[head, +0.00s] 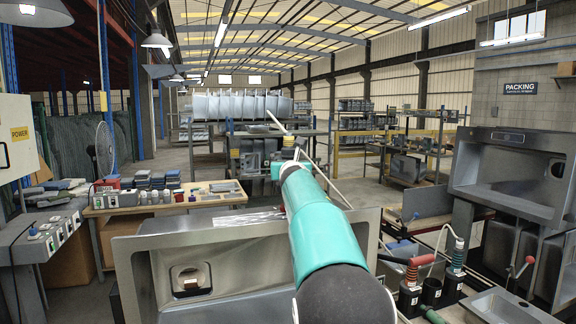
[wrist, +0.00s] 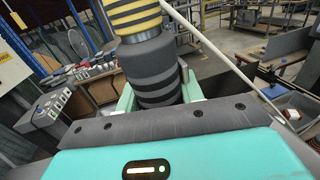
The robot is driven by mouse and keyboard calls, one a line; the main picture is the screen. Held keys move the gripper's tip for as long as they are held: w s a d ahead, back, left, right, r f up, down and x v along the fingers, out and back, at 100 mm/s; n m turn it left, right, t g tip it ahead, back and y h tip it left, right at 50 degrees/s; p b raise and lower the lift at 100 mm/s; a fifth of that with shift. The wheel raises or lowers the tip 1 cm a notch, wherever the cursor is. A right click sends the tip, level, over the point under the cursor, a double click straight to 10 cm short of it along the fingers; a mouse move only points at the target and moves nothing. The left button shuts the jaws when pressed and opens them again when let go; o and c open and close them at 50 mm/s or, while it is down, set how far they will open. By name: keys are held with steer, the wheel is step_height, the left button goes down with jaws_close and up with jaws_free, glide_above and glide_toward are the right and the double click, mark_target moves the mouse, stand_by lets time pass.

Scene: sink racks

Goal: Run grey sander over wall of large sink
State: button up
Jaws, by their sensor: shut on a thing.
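My gripper (wrist: 157,92) is shut around a dark grey ribbed tool body with a yellow-and-black banded end, seemingly the grey sander (wrist: 148,62). In the head view my gripper (head: 284,166) is small beyond my teal arm, with the sander's brassy end (head: 288,141) above it. The sander is held up in the air, apart from any sink. A large steel sink (head: 160,240) with a square-framed drain opening stands close in front; my arm covers part of it. Another steel sink (head: 515,185) stands at the right. The sander's working face is hidden.
A wooden bench (head: 165,207) with small containers and stacked blocks is behind the near sink. Tools with red handles (head: 418,268) stand in black holders at the lower right. A control desk (head: 45,240) is at the left. A pale hose or pole passes by my gripper.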

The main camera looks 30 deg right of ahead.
steer(key=shift+f, duration=0.55)
stand_by(0.4)
steer(key=shift+w+a, duration=0.1)
steer(key=shift+a, duration=0.05)
